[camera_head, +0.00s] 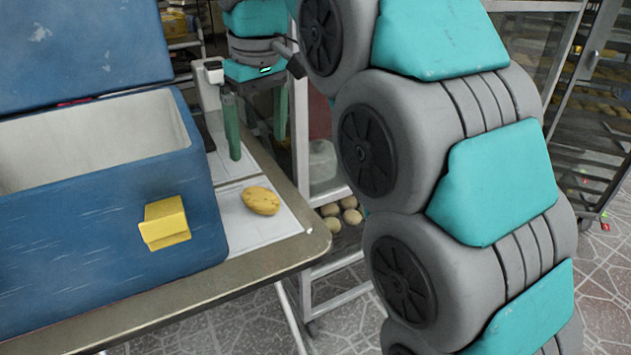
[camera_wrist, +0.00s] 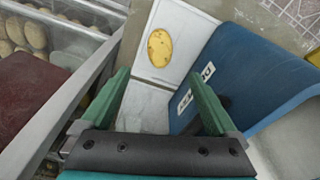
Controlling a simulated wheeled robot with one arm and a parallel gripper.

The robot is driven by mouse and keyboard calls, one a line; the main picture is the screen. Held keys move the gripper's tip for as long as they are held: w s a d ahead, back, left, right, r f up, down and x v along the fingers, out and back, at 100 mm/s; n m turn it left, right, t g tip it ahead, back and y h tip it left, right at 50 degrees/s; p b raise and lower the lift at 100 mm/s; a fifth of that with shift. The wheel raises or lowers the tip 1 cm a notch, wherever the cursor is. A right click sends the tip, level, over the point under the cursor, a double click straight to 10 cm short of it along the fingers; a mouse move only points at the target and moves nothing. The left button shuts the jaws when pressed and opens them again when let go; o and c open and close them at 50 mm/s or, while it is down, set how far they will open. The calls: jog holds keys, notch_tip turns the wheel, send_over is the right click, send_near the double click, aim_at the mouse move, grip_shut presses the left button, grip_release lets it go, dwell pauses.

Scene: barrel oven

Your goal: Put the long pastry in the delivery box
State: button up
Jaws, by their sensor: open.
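An oval, golden-yellow pastry (camera_head: 261,201) lies on a white sheet on the table, right of the blue delivery box (camera_head: 110,215). The box stands with its lid raised. Its pale inner walls show, but its floor is hidden. My gripper (camera_head: 257,146) is open and points down above the table, beyond the pastry and beside the box. In the wrist view, the pastry (camera_wrist: 160,47) lies ahead of my gripper (camera_wrist: 157,74), between the lines of the two green fingers and apart from them. The box (camera_wrist: 238,75) is to the right there. Nothing is between the fingers.
The table edge (camera_head: 200,281) is close to the pastry. A yellow latch (camera_head: 165,222) sticks out from the box front. A metal rack with several round buns (camera_head: 341,214) stands beyond the table. Another rack (camera_head: 600,110) is at the far right. The white sheet (camera_wrist: 183,22) around the pastry is otherwise clear.

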jog(key=s+d+f+m, duration=0.3)
jog(key=d+f, duration=0.2)
jog(key=d, duration=0.5)
jog(key=s+d+f+m+g, duration=0.1)
jog(key=s+d+f+m, duration=0.2)
jog(key=s+d+f, duration=0.5)
jog(key=s+d+f+m+g+h, duration=0.1)
jog(key=s+d+f+m, duration=0.2)
jog(key=s+d+f, duration=0.5)
jog(key=s+f, duration=0.3)
jog(key=s, duration=0.4)
jog(key=shift+f+g, duration=0.15)
jog(key=shift+g, duration=0.25)
jog(key=shift+o, duration=0.4)
jog(key=shift+s+d+f+m, duration=0.15)
jog(key=shift+s+f+m, duration=0.15)
jog(key=shift+s, duration=0.1)
